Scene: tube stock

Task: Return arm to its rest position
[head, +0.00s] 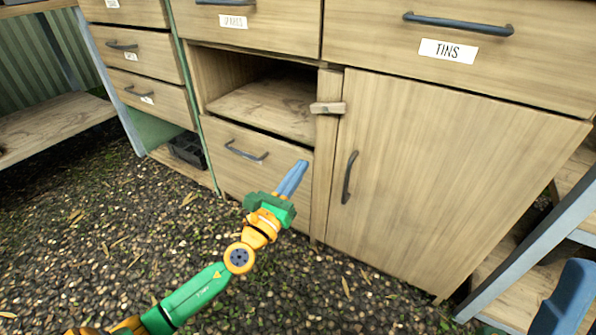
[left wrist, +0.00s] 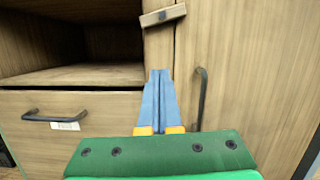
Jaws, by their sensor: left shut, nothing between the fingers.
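My left gripper (head: 293,177) reaches in from the bottom left in the head view, with blue fingers and a green and orange wrist. Its fingers are together and hold nothing. They point at the wooden cabinet front, in front of the lower drawer's right edge. In the left wrist view the shut fingers (left wrist: 159,100) point toward the post between the drawer and the cupboard door. I cannot tell whether the fingertips touch the wood. My right gripper is not in view.
The cupboard door (head: 430,180) is closed, with a wooden turn latch (head: 328,108) lying across beside its top left. An open shelf space (head: 265,105) is above the lower drawer (head: 235,150). A drawer labelled TINS (head: 450,50) is above the door. Gravel ground (head: 130,230) is free at left.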

